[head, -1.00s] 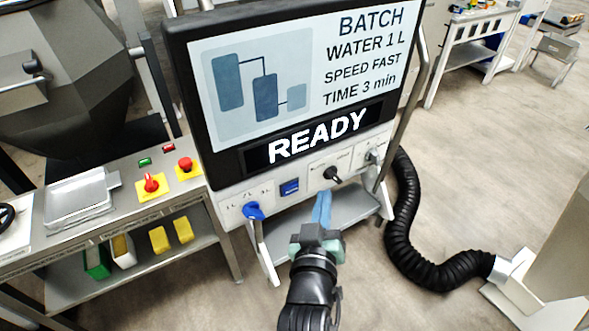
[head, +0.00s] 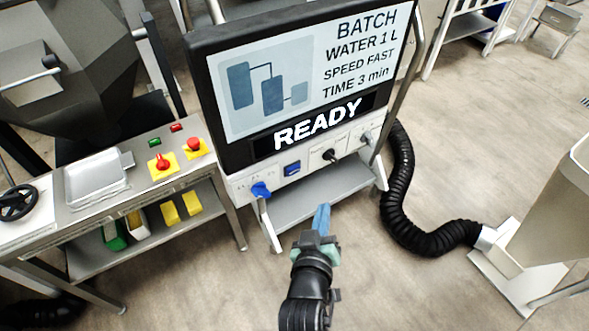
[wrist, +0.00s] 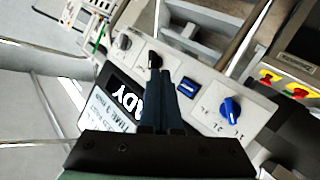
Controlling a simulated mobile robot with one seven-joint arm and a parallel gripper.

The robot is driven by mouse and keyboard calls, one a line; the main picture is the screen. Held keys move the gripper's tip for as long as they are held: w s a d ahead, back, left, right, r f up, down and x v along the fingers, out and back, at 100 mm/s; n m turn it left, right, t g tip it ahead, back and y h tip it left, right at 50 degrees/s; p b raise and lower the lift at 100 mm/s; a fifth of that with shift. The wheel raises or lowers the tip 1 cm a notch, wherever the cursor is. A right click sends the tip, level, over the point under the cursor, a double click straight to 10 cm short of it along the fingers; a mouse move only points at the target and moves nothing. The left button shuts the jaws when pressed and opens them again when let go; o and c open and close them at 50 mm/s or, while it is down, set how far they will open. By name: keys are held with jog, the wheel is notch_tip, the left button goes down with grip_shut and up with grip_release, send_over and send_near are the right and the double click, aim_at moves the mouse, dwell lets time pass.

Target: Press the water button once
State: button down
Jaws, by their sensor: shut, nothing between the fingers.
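The water button is a blue square push button (head: 292,168) on the light control strip under the display, between the blue knob and the black knob. It also shows in the wrist view (wrist: 187,85), just right of my fingertips. My gripper (head: 322,212) is shut and empty, with its blue fingers together, in front of and below the strip in the head view. In the wrist view my fingers (wrist: 166,75) overlap the panel in the picture, with their tips near the black knob. I see no contact with the button.
A blue knob (head: 260,190) marked in litres, a black knob (head: 331,155) and a grey knob (head: 365,137) share the strip. The display (head: 310,75) reads READY, water 1 L. A side table with red controls (head: 162,163) stands left; a black hose (head: 398,190) lies right.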

aim_at(299, 170)
jog(key=w+a+b, duration=0.5)
jog(key=w, duration=0.2)
jog(key=shift+b, duration=0.4)
jog(key=shift+w+a, duration=0.1)
dwell(1.7)
jog(key=shift+w+a+b, duration=0.2)
jog(key=shift+w+b, duration=0.05)
jog(key=shift+b, duration=0.05)
jog(key=shift+w+a+b, duration=0.3)
jog(key=shift+w, duration=0.1)
dwell(0.7)
jog(key=shift+r, duration=0.1)
jog(key=shift+s+d+p, duration=0.55)
jog(key=shift+s, duration=0.2)
